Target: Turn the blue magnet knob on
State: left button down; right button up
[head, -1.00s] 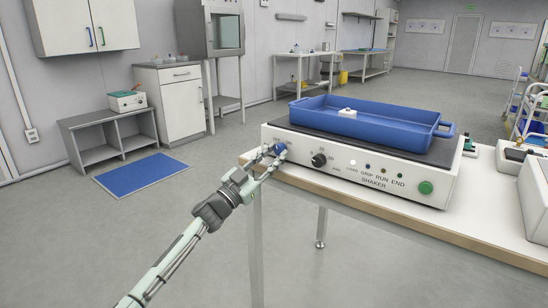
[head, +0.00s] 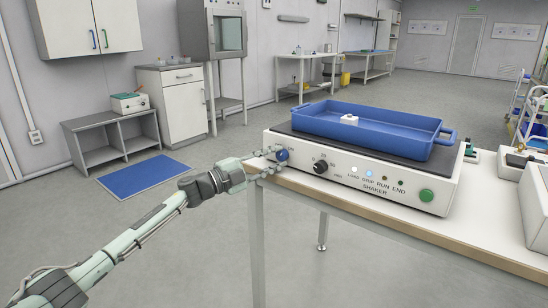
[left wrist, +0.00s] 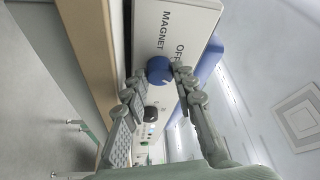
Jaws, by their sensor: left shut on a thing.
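The blue magnet knob (head: 282,155) sits at the left end of the white shaker's front panel (head: 320,178). My left gripper (head: 274,160) reaches it from the left and is shut on it. In the left wrist view the blue knob (left wrist: 160,69) lies between the two fingertips (left wrist: 158,84), beside the words MAGNET and OFF. Where the knob's pointer stands is too small to tell. My right gripper is not in view.
A black knob (head: 320,167), indicator lights and a green button (head: 427,195) are further right on the panel. A blue tray (head: 375,143) holding a small white piece (head: 349,119) stands on top. The table's front edge (head: 400,238) runs below; floor is free at left.

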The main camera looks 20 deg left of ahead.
pick_arm(q)
jog(key=shift+m+g+p, duration=0.45)
jog(key=shift+m+g, duration=0.05)
jog(key=shift+m, duration=0.8)
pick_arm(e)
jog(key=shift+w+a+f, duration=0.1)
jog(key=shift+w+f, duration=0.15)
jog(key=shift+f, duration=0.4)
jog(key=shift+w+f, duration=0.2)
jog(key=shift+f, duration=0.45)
pick_arm(q)
jog(key=c, duration=1.2)
grip_release()
jog(key=shift+s+a, duration=0.1)
jog(key=v, duration=0.7)
jog(key=shift+s+a+r, duration=0.15)
jog(key=shift+s+a, duration=0.1)
jog(key=shift+s, duration=0.1)
